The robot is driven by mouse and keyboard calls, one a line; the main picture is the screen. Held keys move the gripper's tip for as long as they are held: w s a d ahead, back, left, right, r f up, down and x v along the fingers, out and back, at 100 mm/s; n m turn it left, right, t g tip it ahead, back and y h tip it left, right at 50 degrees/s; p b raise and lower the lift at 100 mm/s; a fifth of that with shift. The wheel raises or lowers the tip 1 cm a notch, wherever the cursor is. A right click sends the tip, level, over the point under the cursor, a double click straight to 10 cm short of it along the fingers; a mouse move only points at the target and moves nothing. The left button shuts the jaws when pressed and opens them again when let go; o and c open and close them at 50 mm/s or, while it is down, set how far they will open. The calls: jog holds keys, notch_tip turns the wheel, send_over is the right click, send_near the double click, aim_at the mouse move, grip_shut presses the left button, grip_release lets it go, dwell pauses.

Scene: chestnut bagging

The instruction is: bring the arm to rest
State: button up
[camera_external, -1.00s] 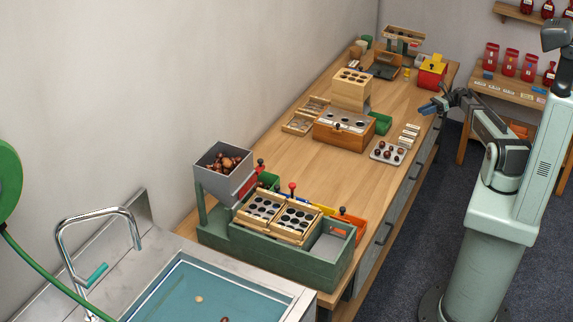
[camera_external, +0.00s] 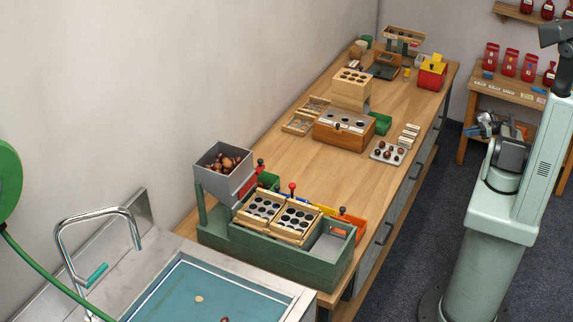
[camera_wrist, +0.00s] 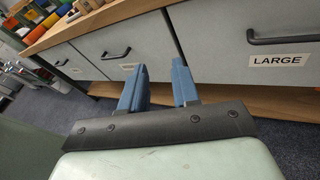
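In the wrist view my gripper (camera_wrist: 160,88) shows two blue fingers standing apart with nothing between them. It points at the drawer fronts under the bench, and a drawer labelled LARGE (camera_wrist: 279,60) is at the right. In the external view my arm is folded close to its pale green column, off the bench's right side. My gripper (camera_external: 474,130) looks small there and is partly hidden by my own arm links.
The wooden bench (camera_external: 290,165) holds a green sorting stand (camera_external: 275,252) with a grey chestnut hopper (camera_external: 222,172), a wooden box (camera_external: 345,130) and a grey tray (camera_external: 387,153). A shelf with red bags (camera_external: 509,62) stands behind my arm. Floor (camera_external: 425,210) between bench and column is clear.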

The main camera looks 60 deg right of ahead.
jog(key=w+a+f+n+g+y, duration=0.1)
jog(key=w+a+f+n+g, duration=0.2)
jog(key=a+f, duration=0.5)
jog(key=w+a+f+n+g+y, duration=0.1)
jog(key=w+a+f+n+g, duration=0.3)
jog(key=a, duration=0.8)
jog(key=w+a+f+n+y, duration=0.15)
jog(key=w+a+f, duration=0.35)
jog(key=a, duration=0.6)
jog(key=s+a+f+n+g+h, duration=0.1)
jog(key=s+a+f+n+g, duration=0.1)
jog(key=a+n, duration=0.35)
jog(key=s+a+f+n+g, duration=0.2)
jog(key=a+g, duration=0.1)
jog(key=a, duration=0.5)
jog(key=s+a+f+n+g+h, duration=0.1)
jog(key=s+a+f+n+g, duration=0.2)
jog(key=a, duration=0.4)
jog(key=s+a+n+g+h, duration=0.1)
jog(key=s+n+g+h, duration=0.1)
jog(key=n, duration=0.5)
jog(key=s+a+f+n+g+h, duration=0.1)
jog(key=s+a+n+g+h, duration=0.1)
jog(key=n+h, duration=0.4)
jog(key=shift+s+a+f+n+g, duration=0.15)
jog(key=shift+s+a+n+g, duration=0.15)
jog(key=shift+s+n+g, duration=0.65)
jog(key=shift+s, duration=0.15)
jog(key=shift+o, duration=0.4)
